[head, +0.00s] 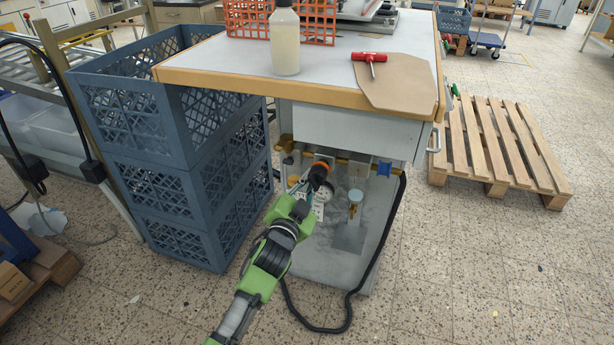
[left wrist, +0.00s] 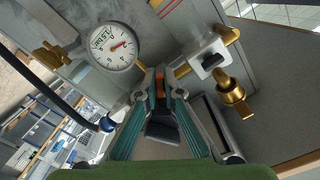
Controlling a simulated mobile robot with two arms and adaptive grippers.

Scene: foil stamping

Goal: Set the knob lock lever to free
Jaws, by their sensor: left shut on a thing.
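My left gripper (head: 308,184) reaches into the open front under the workbench. It is at an orange and dark round knob (head: 320,171) on the pipe fittings. In the left wrist view my left gripper (left wrist: 160,84) has its teal fingers closed on a small orange part (left wrist: 160,79). I cannot tell whether this part is the lock lever or the knob itself, and the fingers hide most of it. The lever's position cannot be read. A round white pressure gauge (left wrist: 113,46) with a red needle is beside the fingers. My right gripper is not in view.
A brass fitting (left wrist: 233,92) and a grey block (left wrist: 209,62) are right of the fingers. Blue crates (head: 155,205) stand left of the workbench (head: 330,52). A black hose (head: 382,245) hangs at its right. A wooden pallet (head: 495,150) lies on the floor.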

